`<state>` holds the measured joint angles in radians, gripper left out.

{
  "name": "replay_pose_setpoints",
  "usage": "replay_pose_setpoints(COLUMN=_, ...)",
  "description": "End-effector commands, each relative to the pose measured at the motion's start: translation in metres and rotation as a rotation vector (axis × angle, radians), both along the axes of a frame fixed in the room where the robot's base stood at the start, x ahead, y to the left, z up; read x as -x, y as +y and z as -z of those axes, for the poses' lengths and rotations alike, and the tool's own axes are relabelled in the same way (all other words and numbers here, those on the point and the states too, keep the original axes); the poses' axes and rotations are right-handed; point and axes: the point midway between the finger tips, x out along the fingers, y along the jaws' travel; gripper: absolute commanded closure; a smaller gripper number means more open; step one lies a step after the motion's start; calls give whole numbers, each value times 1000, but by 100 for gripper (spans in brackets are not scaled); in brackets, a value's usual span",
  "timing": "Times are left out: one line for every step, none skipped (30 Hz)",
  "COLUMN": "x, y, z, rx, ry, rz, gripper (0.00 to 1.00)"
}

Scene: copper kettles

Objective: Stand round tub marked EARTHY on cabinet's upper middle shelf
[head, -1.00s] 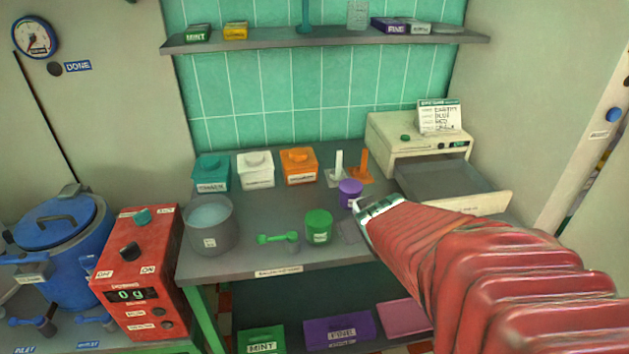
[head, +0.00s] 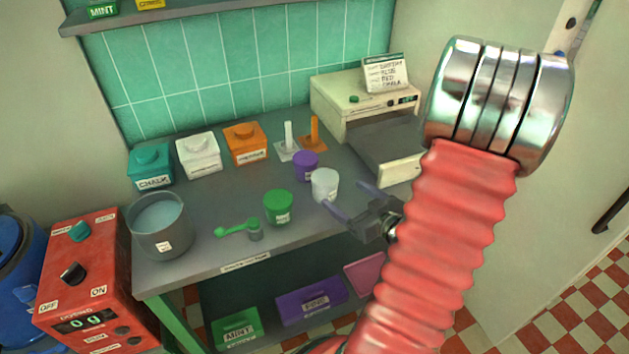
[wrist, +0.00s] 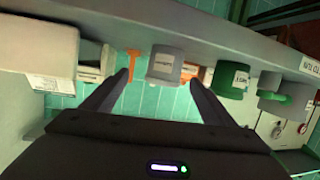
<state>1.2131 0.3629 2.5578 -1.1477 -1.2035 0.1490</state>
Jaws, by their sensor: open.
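Three round tubs stand on the workbench: a white one (head: 325,186), a green one (head: 279,207) and a purple one (head: 306,166). Their labels are too small to read, so I cannot tell which is marked EARTHY. My gripper (head: 346,200) is open and empty at the bench's front edge, its fingers pointing at the white tub, apart from it as far as I can see. In the upside-down wrist view, that tub (wrist: 163,63) looks grey and lies ahead between the fingertips (wrist: 160,78); the green tub (wrist: 234,80) is to the right. I cannot make out the cabinet.
An open drawer (head: 400,172) juts from the cream machine (head: 335,108), right of the tubs. A grey pot (head: 160,240) and a green scoop (head: 236,229) are on the left. Square canisters, including orange (head: 246,145), line the back. Boxes sit on the lower shelf (head: 265,296).

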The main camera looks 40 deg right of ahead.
Motion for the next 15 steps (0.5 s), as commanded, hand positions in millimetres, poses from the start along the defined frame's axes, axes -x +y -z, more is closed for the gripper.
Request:
replay_pose_setpoints(x=6, y=0, z=2, rx=-22, ry=-25, rz=-1, gripper=21)
replay_pose_setpoints(x=8, y=1, z=2, rx=-31, ry=-39, rz=-4, gripper=21)
replay_pose_setpoints(x=10, y=2, z=1, rx=-39, ry=-53, rz=-7, gripper=21)
replay_pose_setpoints(x=12, y=2, z=1, rx=-45, ry=-62, rz=-10, gripper=21)
replay_pose_setpoints(x=12, y=3, z=1, rx=-49, ry=-69, rz=-12, gripper=21)
replay_pose_setpoints(x=13, y=3, z=0, rx=-50, ry=-75, rz=-14, gripper=21)
replay_pose_setpoints(x=13, y=4, z=0, rx=-52, ry=-77, rz=-15, gripper=21)
replay_pose_setpoints(x=13, y=4, z=0, rx=-52, ry=-78, rz=-16, gripper=21)
replay_pose_setpoints(x=12, y=4, z=0, rx=-51, ry=-78, rz=-19, gripper=21)
replay_pose_setpoints(x=12, y=5, z=0, rx=-52, ry=-77, rz=-20, gripper=21)
replay_pose_setpoints(x=11, y=5, z=0, rx=-51, ry=-77, rz=-20, gripper=21)
replay_pose_setpoints(x=11, y=5, z=0, rx=-51, ry=-77, rz=-21, gripper=21)
replay_pose_setpoints(x=11, y=5, z=0, rx=-51, ry=-77, rz=-22, gripper=21)
replay_pose_setpoints(x=10, y=5, z=0, rx=-50, ry=-77, rz=-22, gripper=21)
replay_pose_setpoints(x=10, y=6, z=0, rx=-51, ry=-77, rz=-23, gripper=21)
